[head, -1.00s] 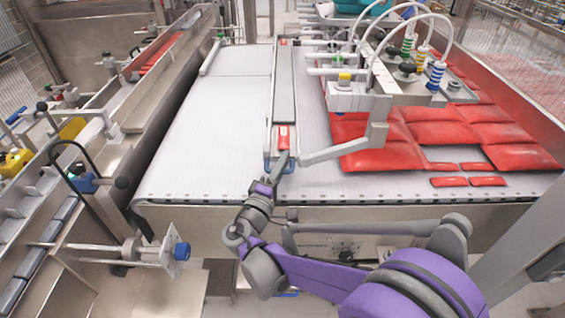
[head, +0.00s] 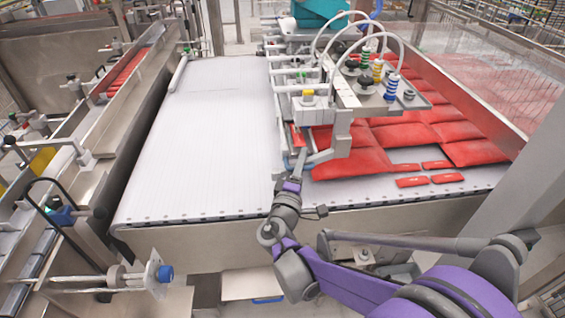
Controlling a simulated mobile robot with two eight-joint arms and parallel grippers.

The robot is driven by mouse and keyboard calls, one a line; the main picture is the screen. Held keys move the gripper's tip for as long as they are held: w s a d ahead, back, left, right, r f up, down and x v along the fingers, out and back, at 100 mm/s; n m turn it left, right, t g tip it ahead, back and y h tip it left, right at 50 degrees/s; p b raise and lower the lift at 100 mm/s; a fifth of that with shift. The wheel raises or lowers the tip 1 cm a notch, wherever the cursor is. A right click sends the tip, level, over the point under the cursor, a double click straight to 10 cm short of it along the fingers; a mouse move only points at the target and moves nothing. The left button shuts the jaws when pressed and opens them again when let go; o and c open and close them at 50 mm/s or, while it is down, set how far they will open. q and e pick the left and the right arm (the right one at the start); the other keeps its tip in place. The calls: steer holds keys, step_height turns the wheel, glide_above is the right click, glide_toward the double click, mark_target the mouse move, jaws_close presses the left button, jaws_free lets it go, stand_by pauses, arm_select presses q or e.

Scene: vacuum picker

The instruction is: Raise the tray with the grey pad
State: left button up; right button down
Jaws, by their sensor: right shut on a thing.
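The tray (head: 297,137) shows only as a small part with a red end, at the left edge of the vacuum picker. Its grey pad is hidden or cannot be made out. My right gripper (head: 300,160) reaches in from the front and is shut on the near end of the tray. Its fingertips are small and partly covered. I cannot tell whether the tray touches the belt. My left gripper is not in view.
The vacuum picker (head: 375,97), with hoses and coloured suction cups, stands over red packs (head: 440,130) on the right. The white conveyor belt (head: 200,130) is clear on the left. Metal side rails (head: 120,110) and a grey post (head: 470,210) flank it.

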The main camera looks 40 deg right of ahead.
mark_target(312, 160)
steer(key=shift+s+d+r+p, duration=0.2)
steer(key=shift+s+d+r, duration=0.1)
steer(key=shift+d+r, duration=0.25)
steer(key=shift+s+d+r+p, duration=0.2)
steer(key=shift+s+d+r, duration=0.1)
steer(key=shift+d, duration=0.4)
steer(key=shift+r, duration=0.1)
steer(key=c, duration=0.8)
jaws_free()
steer(key=shift+s, duration=0.2)
steer(key=shift+c, duration=0.2)
steer(key=shift+s+a+f, duration=0.2)
steer(key=shift+a, duration=0.2)
steer(key=v, duration=0.9)
steer(key=shift+s+a, duration=0.3)
